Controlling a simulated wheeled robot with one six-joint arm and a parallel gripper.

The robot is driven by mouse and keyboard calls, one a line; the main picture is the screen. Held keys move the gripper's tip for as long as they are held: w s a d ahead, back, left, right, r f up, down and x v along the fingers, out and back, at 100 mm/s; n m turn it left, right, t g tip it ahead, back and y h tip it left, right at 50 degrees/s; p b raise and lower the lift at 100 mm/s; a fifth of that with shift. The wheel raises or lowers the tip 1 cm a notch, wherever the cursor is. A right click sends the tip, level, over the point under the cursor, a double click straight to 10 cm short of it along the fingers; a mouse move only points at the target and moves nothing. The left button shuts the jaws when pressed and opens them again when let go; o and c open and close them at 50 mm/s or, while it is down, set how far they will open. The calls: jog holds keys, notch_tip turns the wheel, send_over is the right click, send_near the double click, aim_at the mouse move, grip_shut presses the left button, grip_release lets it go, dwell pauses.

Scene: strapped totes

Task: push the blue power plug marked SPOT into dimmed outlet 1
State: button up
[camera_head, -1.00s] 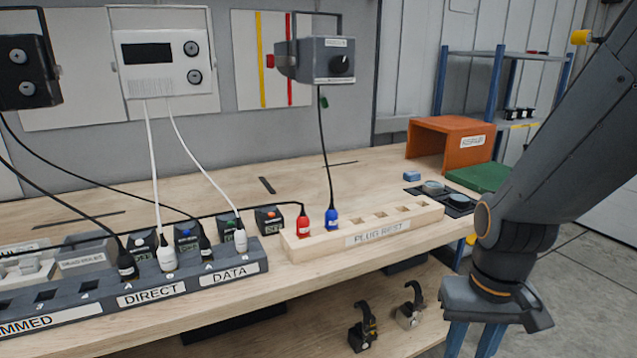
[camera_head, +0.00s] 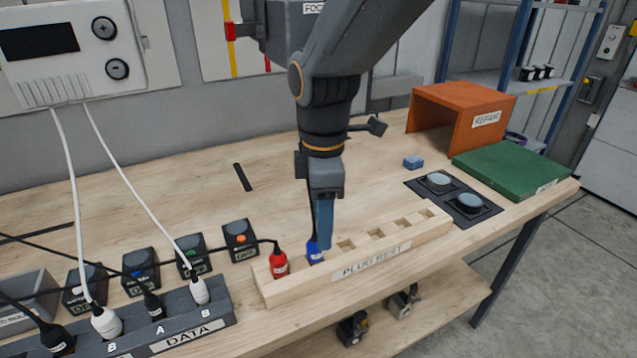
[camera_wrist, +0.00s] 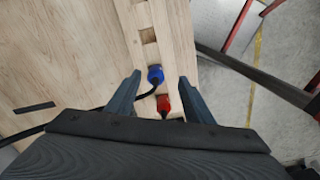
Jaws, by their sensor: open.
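The blue plug (camera_head: 314,252) stands upright in the wooden plug rest (camera_head: 384,267), right beside the red plug (camera_head: 279,264). My gripper (camera_head: 323,240) points down over the rest, with its fingers by the blue plug. In the wrist view the blue plug (camera_wrist: 155,75) and the red plug (camera_wrist: 163,104) both show between the two open fingers (camera_wrist: 158,88), apart from them. I cannot read a SPOT mark on the blue plug. The dark outlet strip (camera_head: 187,327) shows only its DATA part clearly; the dimmed outlets are out of view.
Several small boxes with coloured buttons (camera_head: 240,240) stand behind the strip. Black and white cables cross the table at left. An orange REPAIR box (camera_head: 460,130), a green mat (camera_head: 513,168) and a blue block (camera_head: 413,162) lie at right.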

aim_at(315, 240)
jog(key=shift+w+a+r+n, duration=0.1)
jog(key=shift+a+r+n, duration=0.35)
jog(key=shift+a, duration=0.2)
jog(key=shift+a+f, duration=0.15)
jog(key=shift+f, duration=0.05)
notch_tip(315, 240, down, 7)
jog(key=shift+w+f+p, duration=0.1)
jog(key=shift+f+p, duration=0.1)
jog(key=shift+p, duration=0.6)
grip_shut()
jog(key=shift+r+p, duration=2.15)
jog(key=shift+r, duration=0.4)
